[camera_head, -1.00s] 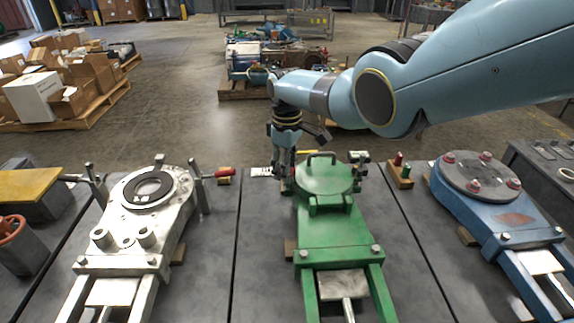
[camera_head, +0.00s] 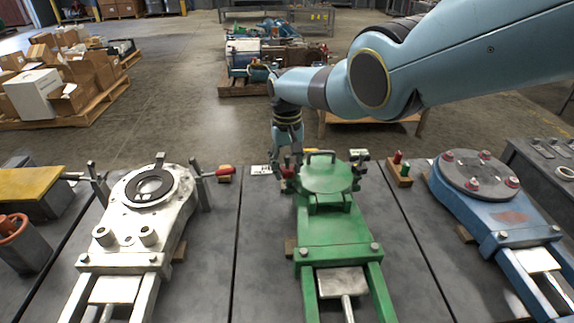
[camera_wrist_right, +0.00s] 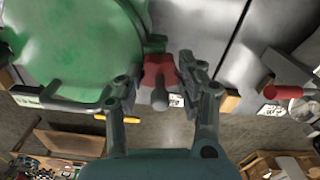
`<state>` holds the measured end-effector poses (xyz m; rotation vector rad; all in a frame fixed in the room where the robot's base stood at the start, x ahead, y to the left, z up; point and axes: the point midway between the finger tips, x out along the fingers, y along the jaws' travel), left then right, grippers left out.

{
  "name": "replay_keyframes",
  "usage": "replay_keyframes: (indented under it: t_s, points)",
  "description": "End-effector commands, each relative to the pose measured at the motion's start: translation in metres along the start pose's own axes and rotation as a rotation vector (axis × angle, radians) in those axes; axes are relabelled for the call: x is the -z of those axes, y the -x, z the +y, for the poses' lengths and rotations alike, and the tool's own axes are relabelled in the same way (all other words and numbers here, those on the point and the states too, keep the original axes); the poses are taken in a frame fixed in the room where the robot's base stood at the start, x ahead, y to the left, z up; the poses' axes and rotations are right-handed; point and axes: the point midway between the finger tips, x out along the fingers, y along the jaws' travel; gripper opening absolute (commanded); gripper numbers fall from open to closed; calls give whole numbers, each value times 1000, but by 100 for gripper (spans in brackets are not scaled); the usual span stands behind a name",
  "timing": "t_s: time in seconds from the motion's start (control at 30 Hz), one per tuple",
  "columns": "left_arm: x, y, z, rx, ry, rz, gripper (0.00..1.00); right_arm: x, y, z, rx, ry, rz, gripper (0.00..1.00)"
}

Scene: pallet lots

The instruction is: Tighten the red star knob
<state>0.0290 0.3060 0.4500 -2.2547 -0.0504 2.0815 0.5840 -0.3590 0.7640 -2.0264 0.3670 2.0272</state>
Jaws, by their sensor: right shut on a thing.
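The red star knob (camera_wrist_right: 158,70) sits at the left edge of the green fixture (camera_head: 336,232), beside its round lid (camera_head: 326,177). In the head view only a little of the red knob (camera_head: 289,173) shows past the fingers. My right gripper (camera_head: 286,164) points down over it. In the right wrist view my right gripper (camera_wrist_right: 161,64) has a finger on each side of the knob and is shut on it. A grey stem shows at the knob's near side. How tight the knob is cannot be seen. My left gripper is out of view.
A white fixture (camera_head: 130,232) with a red-tipped handle (camera_head: 218,171) stands to the left, and a blue fixture (camera_head: 490,215) to the right. A small block with red and green pegs (camera_head: 400,174) stands right of the green fixture.

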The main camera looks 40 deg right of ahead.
Motion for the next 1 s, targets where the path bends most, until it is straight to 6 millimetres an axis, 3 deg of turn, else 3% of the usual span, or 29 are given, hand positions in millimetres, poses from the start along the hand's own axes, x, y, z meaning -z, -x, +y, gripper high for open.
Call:
replay_keyframes:
  t_s: [0.73,0.77,0.9,1.0]
  points:
    - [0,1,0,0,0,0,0,1,1,0,0,-89,2,6]
    - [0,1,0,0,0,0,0,1,1,0,0,-88,2,41]
    - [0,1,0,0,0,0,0,1,1,0,0,-88,2,59]
    - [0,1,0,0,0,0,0,0,0,0,0,-88,1,62]
